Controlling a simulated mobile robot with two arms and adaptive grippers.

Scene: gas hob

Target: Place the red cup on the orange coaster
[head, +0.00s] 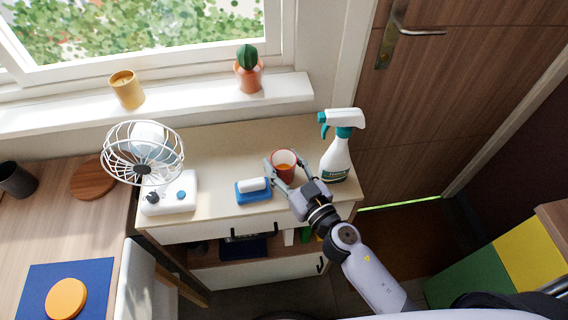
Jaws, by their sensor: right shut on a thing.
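The red cup (286,174) is on the top of the light cabinet, between the blue sponge holder and the spray bottle. Its inside looks pale at the rim. My right gripper (284,170) reaches it from the front right, with its fingers around the cup, shut on it. I cannot tell whether the cup's base touches the cabinet top. The orange coaster (66,298) lies on a dark blue mat (30,290) on the wooden table at the lower left, with nothing on it. My left gripper is not in view.
A white fan (170,195) stands at the cabinet's left. A blue holder (250,195) with a white block and a spray bottle (337,155) flank the cup. A chair back (136,285) stands beside the table. A dark cup (16,180) and round board (92,180) are on the table.

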